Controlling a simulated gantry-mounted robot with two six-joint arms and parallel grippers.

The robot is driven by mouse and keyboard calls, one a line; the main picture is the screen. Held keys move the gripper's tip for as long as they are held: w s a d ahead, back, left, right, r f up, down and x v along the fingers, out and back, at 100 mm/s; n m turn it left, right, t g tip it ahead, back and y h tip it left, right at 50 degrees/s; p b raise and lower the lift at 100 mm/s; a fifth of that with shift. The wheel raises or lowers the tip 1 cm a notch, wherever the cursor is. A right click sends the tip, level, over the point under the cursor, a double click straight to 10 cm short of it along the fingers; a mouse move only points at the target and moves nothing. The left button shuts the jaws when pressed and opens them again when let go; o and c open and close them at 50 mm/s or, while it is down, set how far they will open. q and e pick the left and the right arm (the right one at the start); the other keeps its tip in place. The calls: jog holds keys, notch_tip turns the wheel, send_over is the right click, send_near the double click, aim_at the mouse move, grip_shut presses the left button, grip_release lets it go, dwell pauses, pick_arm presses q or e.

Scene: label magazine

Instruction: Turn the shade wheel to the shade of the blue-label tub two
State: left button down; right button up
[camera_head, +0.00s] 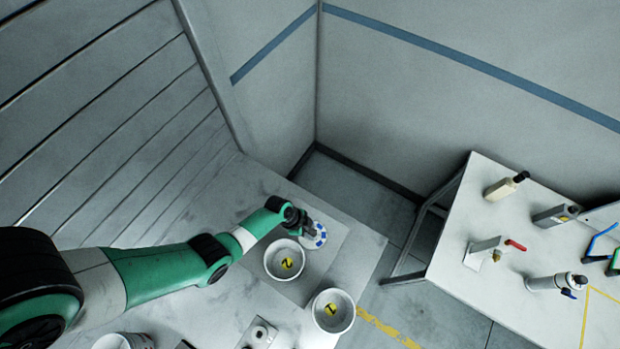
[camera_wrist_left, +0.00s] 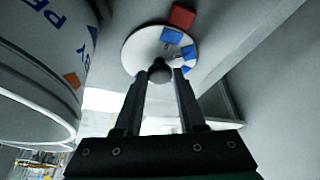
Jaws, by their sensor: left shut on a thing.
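The shade wheel (camera_head: 318,236) is a white disc with blue patches round its rim, beyond tub two. In the left wrist view the wheel (camera_wrist_left: 143,50) faces me, with blue patches at its top and right. A red square (camera_wrist_left: 182,17) sits at its upper edge, above a blue patch (camera_wrist_left: 171,35). My left gripper (camera_head: 303,226) is shut on the wheel's dark round knob (camera_wrist_left: 160,70). Tub two (camera_head: 270,262) is a white round tub with a yellow 2 inside, just beside the gripper. A tub wall with blue lettering (camera_wrist_left: 40,60) fills the wrist view's left.
Tub one (camera_head: 321,311), with a yellow 1, stands nearer the table's right edge. Other small items lie at the bottom of the head view. A separate white table (camera_head: 470,285) at right holds several tools and fittings. A floor gap separates the tables.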

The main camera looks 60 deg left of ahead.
dwell(0.5)
pick_arm(q)
jog(key=c, duration=0.6)
grip_release()
jog(key=shift+o, duration=0.5)
